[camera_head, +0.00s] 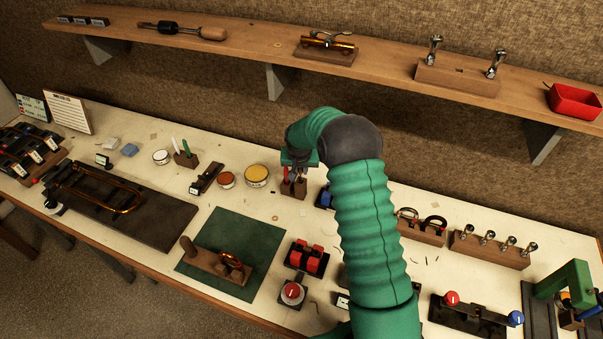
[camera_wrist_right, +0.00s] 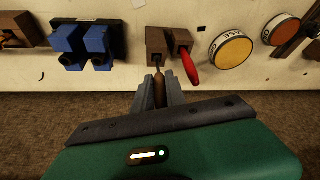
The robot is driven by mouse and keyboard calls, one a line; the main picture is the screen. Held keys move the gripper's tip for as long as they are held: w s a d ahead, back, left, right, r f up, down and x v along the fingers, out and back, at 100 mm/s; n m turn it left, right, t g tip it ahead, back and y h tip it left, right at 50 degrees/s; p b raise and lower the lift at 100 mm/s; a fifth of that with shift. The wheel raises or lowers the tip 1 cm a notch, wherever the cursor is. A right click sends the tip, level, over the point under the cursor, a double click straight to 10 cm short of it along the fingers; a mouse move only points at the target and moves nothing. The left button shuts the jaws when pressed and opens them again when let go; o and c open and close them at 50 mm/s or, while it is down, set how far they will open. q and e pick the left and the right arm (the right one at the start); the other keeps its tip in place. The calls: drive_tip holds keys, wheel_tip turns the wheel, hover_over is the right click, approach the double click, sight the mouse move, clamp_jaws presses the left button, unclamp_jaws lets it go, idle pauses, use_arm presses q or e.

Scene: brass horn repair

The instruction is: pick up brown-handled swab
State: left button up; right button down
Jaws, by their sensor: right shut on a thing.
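My right gripper (camera_head: 298,160) is over a small wooden holder (camera_head: 293,188) near the back of the bench. In the right wrist view, the gripper (camera_wrist_right: 160,95) is shut on the brown handle of the swab (camera_wrist_right: 162,74). The handle's far end meets the wooden holder (camera_wrist_right: 157,42); I cannot tell whether the swab is still seated in it. A red-handled tool (camera_wrist_right: 190,70) stands in the holder's other block, close beside the fingers. In the head view the arm and gripper mostly hide the swab. My left gripper is not in view.
A yellow-topped tin (camera_head: 257,175) and a red-brown tin (camera_head: 226,179) stand left of the holder. A blue part (camera_head: 325,197) is close on its right. The shelf (camera_head: 230,46) runs above the back of the bench. A green mat (camera_head: 262,237) lies in front.

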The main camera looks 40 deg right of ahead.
wheel_tip(320, 180, up, 10)
drive_tip(key=shift+d+f+b, duration=0.1)
drive_tip(key=shift+f+b, duration=0.15)
drive_tip(key=shift+b, duration=0.7)
drive_tip(key=shift+r, duration=0.3)
